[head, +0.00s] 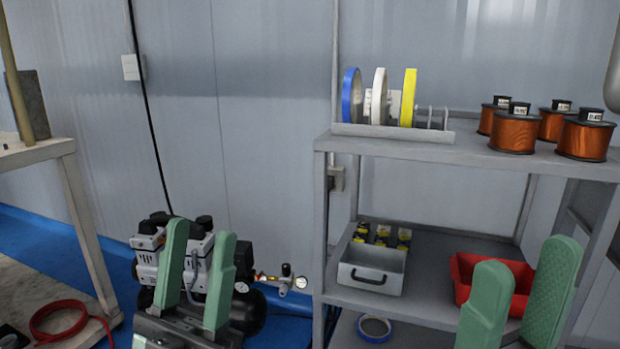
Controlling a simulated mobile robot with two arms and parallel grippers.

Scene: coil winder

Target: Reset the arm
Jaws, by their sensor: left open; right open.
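My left gripper (196,284) shows at the lower left of the head view. Its two green fingers stand upright and apart, with nothing between them. It is in front of an air compressor and hides part of it. My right gripper (523,298) shows at the lower right. Its two green fingers are apart and empty. It is in front of the shelf's right side and partly covers a red bin (468,268). The bottom of the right gripper is cut off by the picture's edge.
A grey shelf (470,152) holds tape rolls in a rack (390,131) and several copper wire spools (514,132) on top. A grey drawer box (371,270) sits below. A blue tape roll (374,328) lies lower. The compressor (150,250) stands by the wall. A table (38,152) is left.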

